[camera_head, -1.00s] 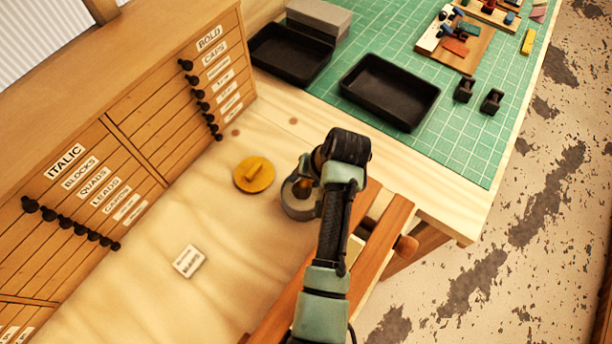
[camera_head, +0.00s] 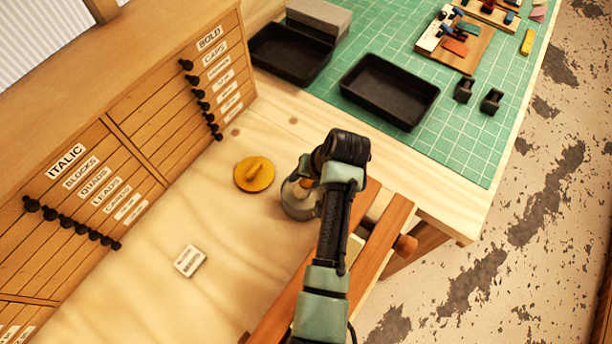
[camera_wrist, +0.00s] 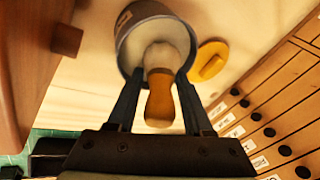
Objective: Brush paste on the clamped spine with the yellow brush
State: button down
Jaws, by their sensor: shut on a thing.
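My gripper (camera_wrist: 160,78) is shut on the brush (camera_wrist: 160,103), whose handle is yellow-orange and whose pale bristles point into the paste pot. The pot (camera_wrist: 121,45) is a round grey container with a pale inside; the bristles overlap its opening, and I cannot tell how deep they are. In the head view the pot (camera_head: 297,206) stands left of my arm, which hides part of it and most of the gripper. The wooden press (camera_head: 384,238) has two bars to the right of the pot. A pale strip shows between them beside my arm; the clamped spine is mostly hidden.
A yellow round lid (camera_head: 254,175) lies left of the pot. Type drawers (camera_head: 150,130) with black knobs line the left. Black trays (camera_head: 390,92) sit on the green mat (camera_head: 462,140).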

jog(key=shift+s, duration=0.1)
dwell(0.3)
notch_tip(320, 180, up, 7)
jog(key=p, duration=0.7)
dwell(0.5)
